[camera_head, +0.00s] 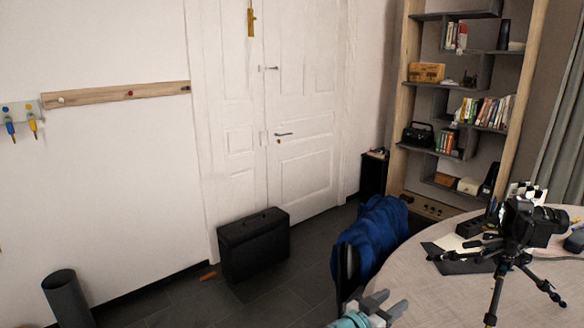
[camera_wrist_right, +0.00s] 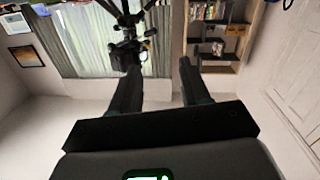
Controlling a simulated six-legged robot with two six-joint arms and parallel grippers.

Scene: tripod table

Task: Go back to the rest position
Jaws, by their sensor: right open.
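My right gripper (camera_head: 385,304) shows at the bottom edge of the head view, in front of the round table's near left edge. Its pale fingers are apart and nothing is between them. In the right wrist view its two dark fingers (camera_wrist_right: 158,80) also stand apart and empty. A black camera on a tripod (camera_head: 520,230) stands upright on the table (camera_head: 435,275), to the right of the gripper and clear of it. The tripod and camera (camera_wrist_right: 125,50) appear upside down in the right wrist view, beyond the fingers. My left gripper is not in view.
A blue garment (camera_head: 375,235) hangs over a chair just beyond the gripper. Dark items and paper lie behind the tripod. A black case (camera_head: 253,245) and dark bin (camera_head: 68,298) stand on the floor. A bookshelf (camera_head: 465,100) is at the back right. The table's near left part is bare.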

